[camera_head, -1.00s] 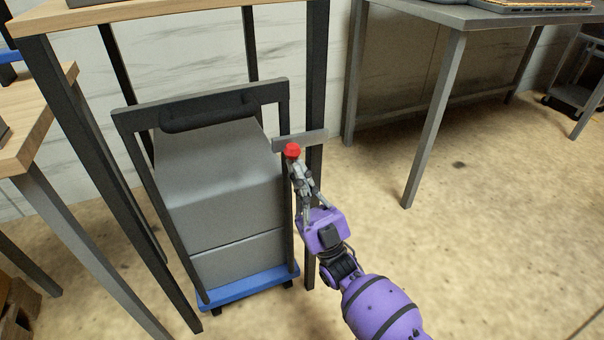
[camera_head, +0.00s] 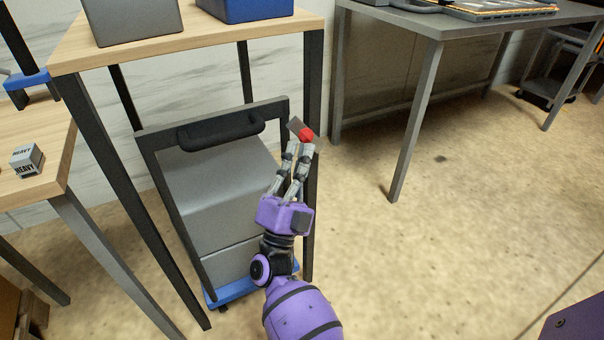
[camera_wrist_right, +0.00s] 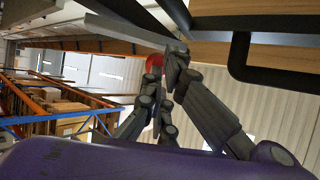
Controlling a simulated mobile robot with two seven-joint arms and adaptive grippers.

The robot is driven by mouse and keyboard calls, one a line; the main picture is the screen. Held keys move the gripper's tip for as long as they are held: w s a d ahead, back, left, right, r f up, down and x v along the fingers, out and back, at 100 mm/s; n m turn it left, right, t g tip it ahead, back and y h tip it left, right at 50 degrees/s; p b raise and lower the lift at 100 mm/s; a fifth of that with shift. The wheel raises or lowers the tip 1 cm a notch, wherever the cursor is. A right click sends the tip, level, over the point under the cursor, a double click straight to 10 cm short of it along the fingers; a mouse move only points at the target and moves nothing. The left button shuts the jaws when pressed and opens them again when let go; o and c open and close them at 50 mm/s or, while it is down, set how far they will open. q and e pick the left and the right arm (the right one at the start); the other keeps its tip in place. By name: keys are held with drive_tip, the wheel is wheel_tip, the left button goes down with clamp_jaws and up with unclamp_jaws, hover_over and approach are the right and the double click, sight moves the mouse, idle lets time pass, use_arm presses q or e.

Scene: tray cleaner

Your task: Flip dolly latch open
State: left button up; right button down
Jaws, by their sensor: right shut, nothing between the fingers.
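The dolly (camera_head: 146,145) has a dark upright frame with a black handle (camera_head: 222,131) and a blue base (camera_head: 222,292). Its latch is a grey plate (camera_head: 295,125) with a red knob (camera_head: 306,134), at the frame's upper right corner. The plate is tilted, sloping down to the right. My right gripper (camera_head: 301,148) is shut and empty, its fingertips just below the red knob. In the right wrist view the red knob (camera_wrist_right: 154,64) shows partly behind the fingertips (camera_wrist_right: 165,78); I cannot tell whether they touch. My left gripper is out of view.
Grey boxes (camera_head: 235,193) stand in the dolly, under a wooden-top table (camera_head: 205,45) with dark legs close on both sides. A grey metal table (camera_head: 440,24) stands to the right. The floor (camera_head: 450,230) right of the dolly is clear.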

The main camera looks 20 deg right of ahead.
drive_tip(key=r+m+g+p, duration=0.1)
drive_tip(key=d+r+m+g, duration=0.1)
drive_tip(key=m+g, duration=0.1)
drive_tip(key=shift+g+h+p, duration=0.3)
drive_tip(key=shift+p, duration=0.05)
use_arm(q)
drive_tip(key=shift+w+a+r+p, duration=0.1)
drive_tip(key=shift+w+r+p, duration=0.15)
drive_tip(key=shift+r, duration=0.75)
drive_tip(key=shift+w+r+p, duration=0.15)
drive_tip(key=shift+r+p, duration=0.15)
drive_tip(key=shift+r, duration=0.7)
use_arm(e)
drive_tip(key=shift+d+r, duration=0.35)
drive_tip(key=shift+d, duration=0.3)
approach(309, 142)
wheel_tip(309, 142, up, 3)
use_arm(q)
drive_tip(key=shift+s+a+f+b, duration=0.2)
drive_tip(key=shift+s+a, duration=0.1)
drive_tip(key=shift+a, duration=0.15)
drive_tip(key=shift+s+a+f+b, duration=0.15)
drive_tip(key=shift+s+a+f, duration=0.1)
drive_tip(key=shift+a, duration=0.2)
use_arm(e)
drive_tip(key=v, duration=0.5)
drive_tip(key=shift+s+a, duration=0.15)
drive_tip(key=shift+a, duration=0.3)
